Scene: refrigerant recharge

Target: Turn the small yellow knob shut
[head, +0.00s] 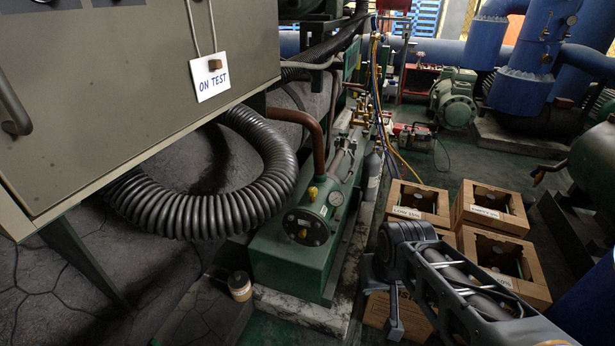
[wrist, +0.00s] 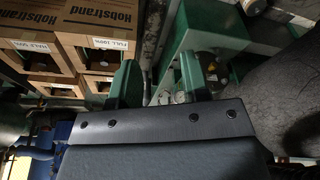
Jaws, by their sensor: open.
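Two small yellow knobs show in the head view on the green machine (head: 275,262): one (head: 313,193) on top of its cylinder, the other (head: 303,233) on the dark round end flange. I cannot tell which is the small one. The wrist view shows one yellow spot (wrist: 212,73) on a round fitting, right of my gripper's fingers. My gripper (wrist: 157,72) has two green fingers held apart, with nothing between them. It is apart from the knobs. In the head view my arm is at the lower right, and its fingers cannot be made out.
Cardboard boxes with labels (head: 420,194) stand right of the green machine; they also show in the wrist view (wrist: 100,17). A ribbed black hose (head: 205,215) loops left of the machine. A grey cabinet (head: 120,90) overhangs at upper left. A small jar (head: 240,286) stands near the machine's base.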

